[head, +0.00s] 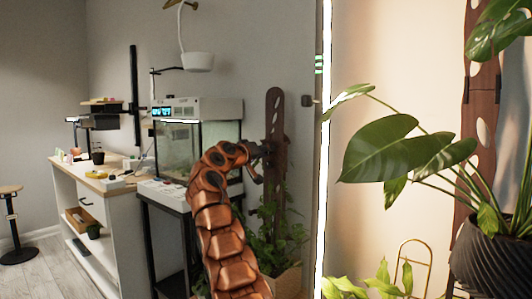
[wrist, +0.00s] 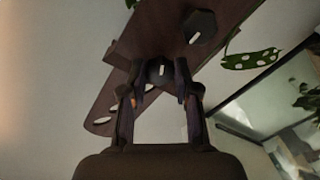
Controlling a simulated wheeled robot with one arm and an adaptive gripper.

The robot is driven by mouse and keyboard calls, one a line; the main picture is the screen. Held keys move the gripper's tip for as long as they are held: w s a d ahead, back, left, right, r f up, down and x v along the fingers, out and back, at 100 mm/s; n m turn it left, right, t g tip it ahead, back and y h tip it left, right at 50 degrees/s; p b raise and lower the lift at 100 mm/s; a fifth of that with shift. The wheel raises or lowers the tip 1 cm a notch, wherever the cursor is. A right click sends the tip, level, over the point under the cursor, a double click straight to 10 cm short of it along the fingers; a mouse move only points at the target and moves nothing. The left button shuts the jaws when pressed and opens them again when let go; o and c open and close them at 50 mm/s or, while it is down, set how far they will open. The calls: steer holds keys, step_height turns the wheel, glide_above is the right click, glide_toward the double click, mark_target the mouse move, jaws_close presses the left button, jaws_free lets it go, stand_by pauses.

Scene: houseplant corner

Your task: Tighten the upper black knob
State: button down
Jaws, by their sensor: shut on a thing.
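My gripper (wrist: 160,92) has its two dark fingers closed on either side of a black knob (wrist: 158,70) with a short pale mark, upright in the wrist view. A second black knob (wrist: 202,24) with a slanted pale mark sits apart on the same brown wooden board (wrist: 150,32), nearer the leaves. The held knob is on the side toward the slotted end, which looks like the board's upper end. In the head view my gripper (head: 262,163) meets the upright board (head: 276,108); the knobs are too small or hidden to make out there.
A glass tank (head: 190,150) on a dark stand is left of the board. A leafy plant (head: 280,235) grows at its foot. A holed leaf (wrist: 250,60) hangs near the second knob. A mirror (head: 425,90) and a potted plant (head: 490,250) are at right.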

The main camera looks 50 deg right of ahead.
steer(key=c, duration=0.8)
jaws_free()
steer(key=shift+c, duration=0.2)
steer(key=shift+a, duration=0.1)
steer(key=s+a, duration=0.1)
steer(key=a, duration=1)
steer(key=shift+s+a+r, duration=0.2)
steer(key=shift+s+a, duration=0.1)
steer(key=shift+s, duration=0.05)
